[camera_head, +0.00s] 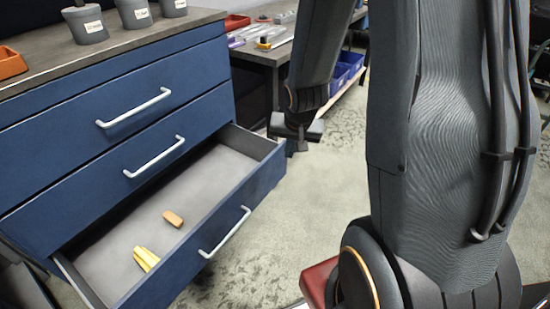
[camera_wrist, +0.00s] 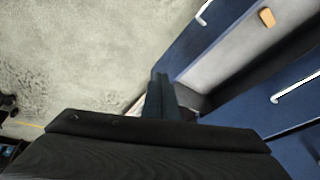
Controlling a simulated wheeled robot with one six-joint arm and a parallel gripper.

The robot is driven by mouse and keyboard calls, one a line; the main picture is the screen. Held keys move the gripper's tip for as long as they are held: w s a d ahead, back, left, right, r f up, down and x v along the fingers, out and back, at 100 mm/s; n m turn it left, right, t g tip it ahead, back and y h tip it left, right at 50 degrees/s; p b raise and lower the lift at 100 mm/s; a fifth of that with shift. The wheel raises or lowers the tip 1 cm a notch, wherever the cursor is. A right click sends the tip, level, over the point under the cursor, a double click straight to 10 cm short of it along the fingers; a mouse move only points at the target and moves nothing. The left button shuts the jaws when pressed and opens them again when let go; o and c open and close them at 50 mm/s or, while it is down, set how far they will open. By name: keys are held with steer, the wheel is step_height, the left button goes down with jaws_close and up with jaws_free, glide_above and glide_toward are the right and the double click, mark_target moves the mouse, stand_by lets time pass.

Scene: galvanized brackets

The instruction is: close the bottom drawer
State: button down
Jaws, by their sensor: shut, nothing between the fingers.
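The blue bottom drawer (camera_head: 262,178) is pulled well out of the cabinet. Its grey inside shows, and its front carries a pale bar handle (camera_head: 225,232). In the wrist view the drawer (camera_wrist: 200,42) runs across the upper right. My gripper (camera_head: 301,143) is beyond the drawer's far front corner, to its right in the head view, pointing down. In the wrist view my gripper (camera_wrist: 160,76) has its fingers together and empty, close beside the drawer front's end in the picture. I cannot tell whether they touch it.
An orange-brown block (camera_head: 173,218) and yellow pieces (camera_head: 146,258) lie in the drawer. The two drawers above (camera_head: 130,90) are shut. Grey cups (camera_head: 86,24) stand on the cabinet top. A workbench (camera_head: 262,55) with blue bins (camera_head: 345,70) stands behind. Bare floor (camera_head: 290,220) lies before the drawer.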

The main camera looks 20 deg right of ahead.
steer(key=w+d+f+m+t+b, duration=0.2)
steer(key=w+d+f+m+t, duration=0.15)
steer(key=w+d+f, duration=0.4)
glide_toward(275, 156)
steer(key=x, duration=0.4)
steer(key=shift+w+d+f+m, duration=0.15)
steer(key=shift+f+m, duration=0.1)
steer(key=shift+m, duration=0.1)
